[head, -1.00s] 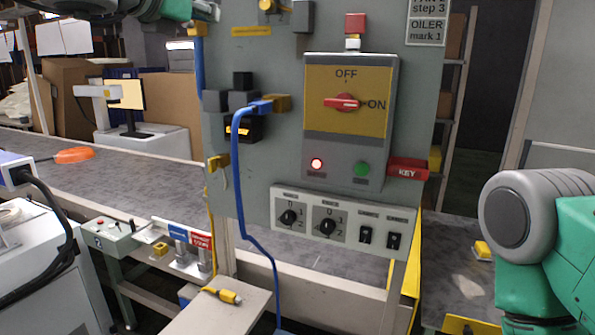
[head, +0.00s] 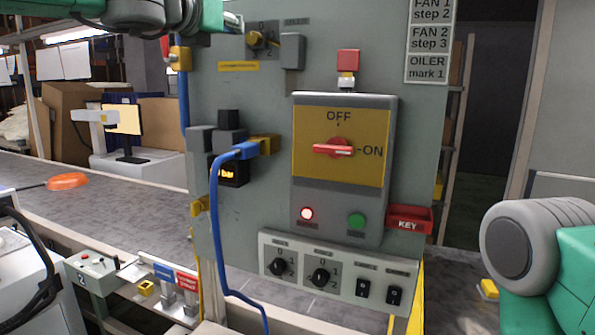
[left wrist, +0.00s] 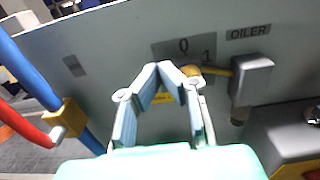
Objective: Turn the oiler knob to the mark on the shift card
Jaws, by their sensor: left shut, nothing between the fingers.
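The oiler knob (head: 256,40) is a small yellow knob high on the grey panel, beside a grey box (head: 292,50). The shift card (head: 427,40) at the panel's upper right reads "OILER mark 1". My left gripper (head: 238,22) is at the upper left, near the knob. In the left wrist view its fingertips (left wrist: 165,68) meet, empty, in front of the plate; contact with the knob cannot be told.
A red-handled OFF/ON switch (head: 335,149) sits mid-panel, with a red KEY tag (head: 410,219) beside it. Black knobs and switches line the lower box (head: 340,272). A blue hose (head: 217,210) hangs at the left. My right arm is at the right edge.

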